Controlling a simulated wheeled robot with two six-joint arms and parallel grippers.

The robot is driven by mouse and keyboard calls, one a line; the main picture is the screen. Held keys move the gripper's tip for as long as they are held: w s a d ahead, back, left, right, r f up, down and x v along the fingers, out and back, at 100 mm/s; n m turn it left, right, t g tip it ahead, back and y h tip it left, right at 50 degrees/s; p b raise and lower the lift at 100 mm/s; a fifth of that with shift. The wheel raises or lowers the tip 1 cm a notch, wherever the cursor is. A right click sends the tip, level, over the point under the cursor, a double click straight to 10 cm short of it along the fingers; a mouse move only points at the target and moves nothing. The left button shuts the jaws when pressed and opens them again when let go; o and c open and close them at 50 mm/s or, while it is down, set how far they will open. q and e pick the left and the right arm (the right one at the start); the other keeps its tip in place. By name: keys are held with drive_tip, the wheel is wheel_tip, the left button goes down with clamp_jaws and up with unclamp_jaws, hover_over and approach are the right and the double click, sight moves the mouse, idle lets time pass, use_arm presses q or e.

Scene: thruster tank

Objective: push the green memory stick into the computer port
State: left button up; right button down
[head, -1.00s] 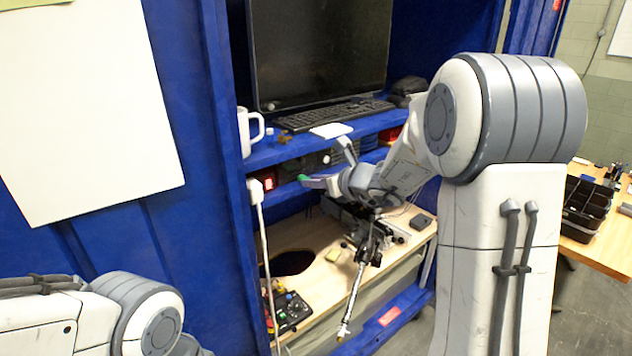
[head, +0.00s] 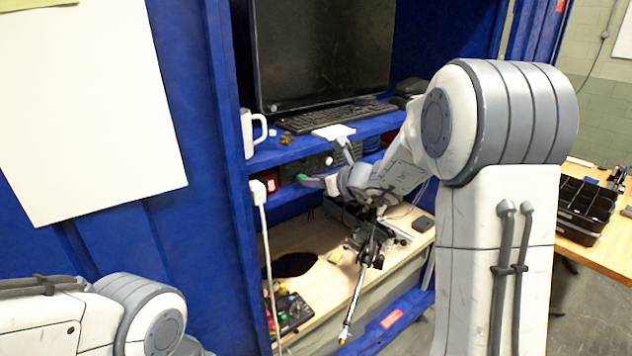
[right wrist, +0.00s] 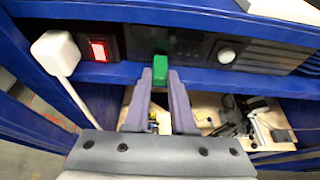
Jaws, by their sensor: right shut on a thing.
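The green memory stick (head: 302,177) is held at the fingertips of my right gripper (head: 322,183), in front of the computer on the shelf. In the right wrist view the green stick (right wrist: 160,68) sits between the purple-grey fingertips of the right gripper (right wrist: 162,80), pointing at the computer's dark front panel (right wrist: 200,48). The stick's far end and the port are hidden, so I cannot tell whether it is in the port. My left gripper is not in view; only part of the left arm shows at lower left.
A lit red switch (right wrist: 98,50) and a white plug with a cable (right wrist: 56,50) are left of the stick. A round knob (right wrist: 227,56) is to its right. Above are a keyboard (head: 335,115), a monitor (head: 320,50) and a white mug (head: 252,132).

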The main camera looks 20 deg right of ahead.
drive_tip(key=shift+w, duration=0.1)
idle(0.3)
drive_tip(key=c, duration=0.7)
unclamp_jaws()
drive_tip(key=shift+s+d+b, duration=0.25)
drive_tip(key=shift+s+d, duration=0.15)
drive_tip(key=shift+s, duration=0.7)
drive_tip(key=shift+s+d+b, duration=0.25)
drive_tip(key=shift+s+d, duration=0.15)
drive_tip(key=shift+s, duration=0.7)
drive_tip(key=shift+s+d+b, duration=0.25)
drive_tip(key=shift+s+d, duration=0.15)
drive_tip(key=shift+s, duration=0.7)
